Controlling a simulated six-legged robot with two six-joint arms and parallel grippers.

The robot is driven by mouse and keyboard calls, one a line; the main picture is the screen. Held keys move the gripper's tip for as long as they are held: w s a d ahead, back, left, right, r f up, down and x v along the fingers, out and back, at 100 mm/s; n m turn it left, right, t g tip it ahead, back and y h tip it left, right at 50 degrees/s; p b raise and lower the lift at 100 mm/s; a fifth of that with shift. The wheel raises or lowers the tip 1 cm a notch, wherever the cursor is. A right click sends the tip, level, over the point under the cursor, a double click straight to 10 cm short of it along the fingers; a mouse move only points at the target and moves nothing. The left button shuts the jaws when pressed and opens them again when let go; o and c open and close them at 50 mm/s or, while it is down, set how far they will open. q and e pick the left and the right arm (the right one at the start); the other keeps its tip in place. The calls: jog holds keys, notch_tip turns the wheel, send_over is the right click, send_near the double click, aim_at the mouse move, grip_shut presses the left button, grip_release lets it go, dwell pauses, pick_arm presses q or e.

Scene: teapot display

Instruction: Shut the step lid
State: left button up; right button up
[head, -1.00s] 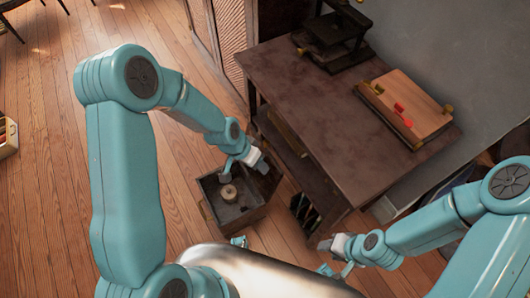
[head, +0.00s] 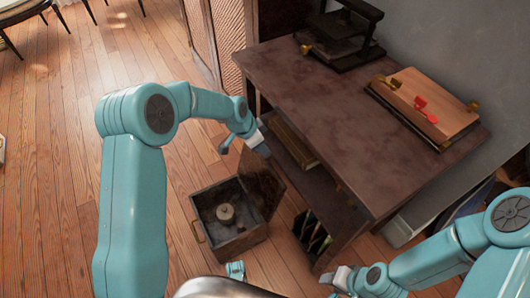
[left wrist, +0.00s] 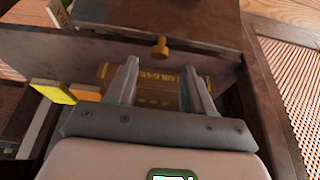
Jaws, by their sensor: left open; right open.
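The dark wooden step box (head: 238,241) stands on the floor in the head view. Its lid (head: 263,188) is raised, standing up on the box's right side. A pale round object (head: 226,212) lies inside. My left gripper (head: 241,142) is open and empty, above and behind the raised lid, apart from it. In the left wrist view its two fingers (left wrist: 162,85) are spread in front of a brown gold-lettered item (left wrist: 150,82). My right gripper (head: 338,281) is open at the lower right, away from the box.
A dark table (head: 310,95) with an undershelf stands just right of the box. On it are a black press (head: 341,32) and a wooden board (head: 425,103) with a red piece. The wrist view shows a brass knob (left wrist: 160,47). Floor left of the box is clear.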

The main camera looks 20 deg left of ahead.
pick_arm(q)
send_over(262, 163)
jog(key=w, duration=0.1)
jog(key=f, duration=0.2)
jog(key=d+f, duration=0.1)
jog(key=f, duration=0.1)
jog(key=shift+f+b, duration=0.25)
jog(key=shift+b, duration=0.15)
grip_shut()
jog(key=shift+s+a+r, duration=0.15)
jog(key=shift+s+a, duration=0.35)
jog(key=s+a+f+b, duration=0.1)
jog(key=s+a+b, duration=0.6)
jog(key=s+a, duration=0.3)
jog(key=shift+s+a+f, duration=0.25)
jog(key=shift+s+f, duration=0.15)
jog(key=shift+s, duration=0.6)
